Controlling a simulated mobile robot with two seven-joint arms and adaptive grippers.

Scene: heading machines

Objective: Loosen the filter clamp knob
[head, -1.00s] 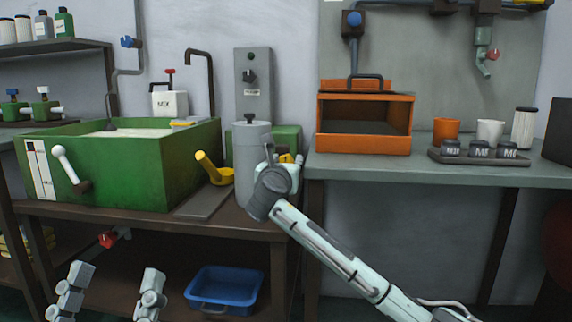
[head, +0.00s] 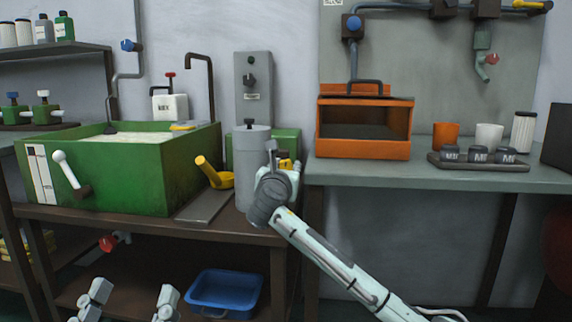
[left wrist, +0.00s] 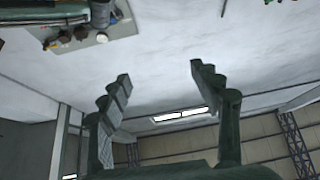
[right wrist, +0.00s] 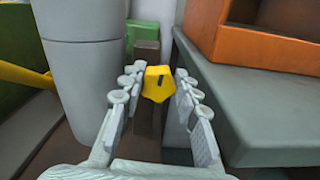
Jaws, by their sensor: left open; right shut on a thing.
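The yellow filter clamp knob (right wrist: 158,86) has a dark mark on its face and sits in front of a brown post beside the grey cylinder (right wrist: 84,70). My right gripper (right wrist: 156,77) is shut on the knob, with one finger on each side of it. In the head view the right gripper (head: 277,158) is just right of the grey cylinder (head: 252,160), and only a bit of yellow (head: 286,164) shows behind it. My left gripper (head: 132,290) is open and empty at the bottom left, in front of the bench; its fingers (left wrist: 160,72) are apart in the left wrist view.
A green tank (head: 110,175) and a yellow-handled scoop (head: 213,172) stand left of the cylinder. An orange box (head: 362,149) is on the grey table (head: 400,177), whose edge lies close to the right gripper. A blue bin (head: 226,291) is on the lower shelf.

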